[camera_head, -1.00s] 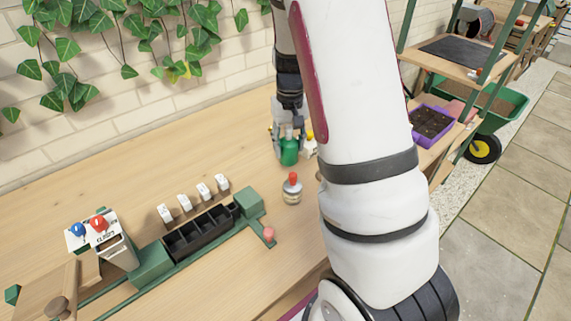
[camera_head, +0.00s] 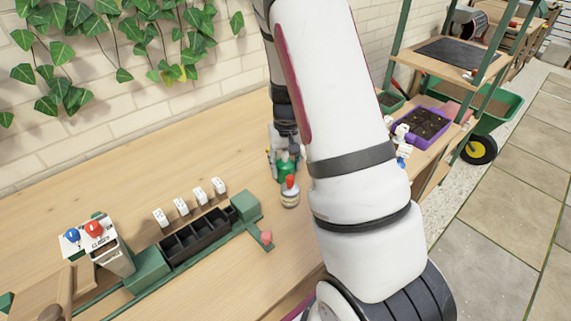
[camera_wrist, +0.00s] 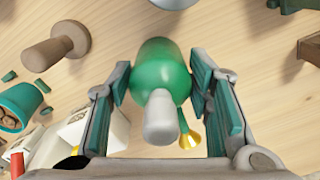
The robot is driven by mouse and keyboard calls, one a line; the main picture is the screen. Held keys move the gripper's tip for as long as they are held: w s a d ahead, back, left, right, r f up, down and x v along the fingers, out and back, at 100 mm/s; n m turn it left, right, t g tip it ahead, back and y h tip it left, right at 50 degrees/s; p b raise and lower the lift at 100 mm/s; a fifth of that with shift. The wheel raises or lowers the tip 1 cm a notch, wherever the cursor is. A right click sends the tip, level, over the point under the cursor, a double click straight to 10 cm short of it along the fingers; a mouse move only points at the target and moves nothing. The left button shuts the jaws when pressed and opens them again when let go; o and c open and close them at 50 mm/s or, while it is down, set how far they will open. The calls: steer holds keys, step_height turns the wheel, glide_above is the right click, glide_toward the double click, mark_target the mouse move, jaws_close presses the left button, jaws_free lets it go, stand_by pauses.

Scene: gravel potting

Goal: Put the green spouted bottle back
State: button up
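The green spouted bottle (camera_head: 287,171) is in my gripper (camera_head: 284,157) over the wooden bench, just behind the red-capped jar (camera_head: 289,193) in the head view. In the wrist view the bottle (camera_wrist: 160,66) sits between the two teal-padded fingers of my gripper (camera_wrist: 161,78), its pale grey spout toward the camera. The fingers are closed in close against its sides. Its base is hidden, so I cannot tell whether it touches the bench.
A black tray of cells (camera_head: 197,237) in a green frame, white labels (camera_head: 190,200) and a box with red and blue knobs (camera_head: 100,240) stand left. A purple tray (camera_head: 425,124) is right. The wrist view shows a wooden tool (camera_wrist: 62,45) and teal pot (camera_wrist: 20,104).

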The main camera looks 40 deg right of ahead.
steer(key=shift+o, duration=1.1)
steer(key=shift+r, duration=0.15)
step_height(320, 180, up, 11)
steer(key=shift+a+r, duration=0.1)
steer(key=shift+r, duration=0.55)
steer(key=s+a+r+n+t, duration=0.2)
steer(key=s+a+r, duration=0.6)
steer(key=a+r, duration=0.4)
steer(key=s+a+r+n+t, duration=0.1)
steer(key=s+a, duration=0.2)
steer(key=s, duration=0.4)
steer(key=s+a+r+n, duration=0.1)
steer(key=s+a+n, duration=0.1)
steer(key=s+a, duration=0.2)
steer(key=s, duration=0.3)
steer(key=shift+s+a+r+t, duration=0.15)
steer(key=shift+a+r+t, duration=0.15)
steer(key=shift+t, duration=0.1)
